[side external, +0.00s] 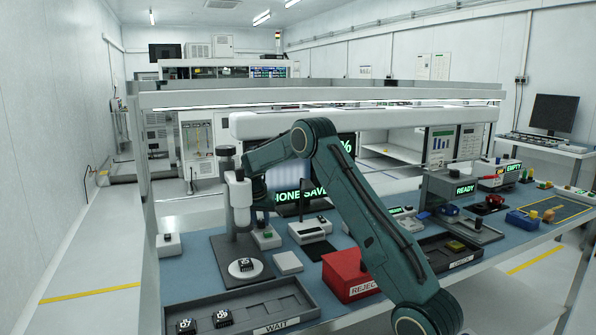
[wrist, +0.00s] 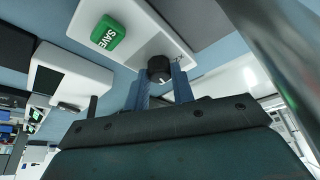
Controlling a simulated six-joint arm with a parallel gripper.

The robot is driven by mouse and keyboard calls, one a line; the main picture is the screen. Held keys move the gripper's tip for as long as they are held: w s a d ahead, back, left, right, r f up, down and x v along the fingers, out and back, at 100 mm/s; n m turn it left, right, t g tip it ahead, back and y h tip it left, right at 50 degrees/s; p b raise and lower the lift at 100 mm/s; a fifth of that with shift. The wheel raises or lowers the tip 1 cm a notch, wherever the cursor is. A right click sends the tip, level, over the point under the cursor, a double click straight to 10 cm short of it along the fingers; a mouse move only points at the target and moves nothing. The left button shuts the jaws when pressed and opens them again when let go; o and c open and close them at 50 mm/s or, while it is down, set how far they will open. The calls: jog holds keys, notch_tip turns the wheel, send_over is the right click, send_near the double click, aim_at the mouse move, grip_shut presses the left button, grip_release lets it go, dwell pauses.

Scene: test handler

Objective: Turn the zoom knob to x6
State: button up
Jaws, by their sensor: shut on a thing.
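The black zoom knob (wrist: 159,64) sits on a white box (wrist: 130,38) in the wrist view, beside a green SAVE button (wrist: 109,32). In the side view my gripper and the knob cannot be made out; my arm reaches behind the white microscope (side external: 238,196).
The microscope stands over a round stage (side external: 246,269) holding a chip. A WAIT tray (side external: 285,325) with chips is at the front. A red REJECT box (side external: 345,275) stands close to my arm. A lit display (side external: 300,196) is partly hidden behind it.

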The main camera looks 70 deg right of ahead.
dwell(0.4)
jog(key=o, duration=1)
